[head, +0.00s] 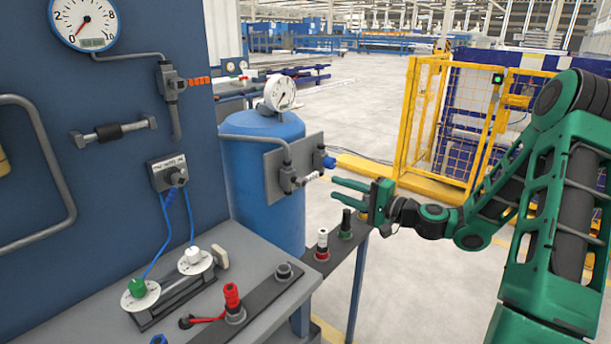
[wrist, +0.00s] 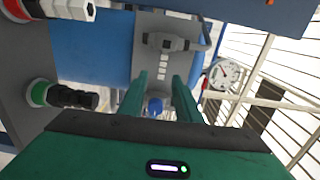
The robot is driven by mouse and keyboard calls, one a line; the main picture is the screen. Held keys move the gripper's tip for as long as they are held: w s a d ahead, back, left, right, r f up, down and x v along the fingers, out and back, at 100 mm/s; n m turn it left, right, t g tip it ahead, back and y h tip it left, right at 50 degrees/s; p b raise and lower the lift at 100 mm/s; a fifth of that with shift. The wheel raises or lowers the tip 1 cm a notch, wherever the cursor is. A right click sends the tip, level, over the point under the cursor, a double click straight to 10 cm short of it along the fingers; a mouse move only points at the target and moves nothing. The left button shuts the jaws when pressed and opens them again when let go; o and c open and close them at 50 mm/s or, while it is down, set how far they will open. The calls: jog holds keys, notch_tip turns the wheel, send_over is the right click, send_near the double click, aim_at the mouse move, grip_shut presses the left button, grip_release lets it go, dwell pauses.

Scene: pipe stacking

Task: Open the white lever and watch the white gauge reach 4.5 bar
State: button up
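The white lever (head: 311,177) is a short ribbed handle on a grey valve (head: 288,179), on a plate beside the blue tank (head: 255,170). In the wrist view the white lever (wrist: 164,64) shows ahead, between the lines of my fingers. The white gauge (head: 280,92) sits on top of the tank and also shows in the wrist view (wrist: 225,73); its reading is too small to tell. My gripper (head: 333,189) is open and empty, a little right of and below the lever in the head view. The fingers (wrist: 160,78) appear apart from the lever.
A blue knob (head: 328,163) sits beside the lever. A larger gauge (head: 85,20) hangs on the blue panel. A yellow fence (head: 445,120) stands behind my arm.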

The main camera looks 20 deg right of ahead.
aim_at(315, 177)
jog(key=x, duration=1.1)
jog(key=shift+w+d+r, duration=0.25)
grip_shut()
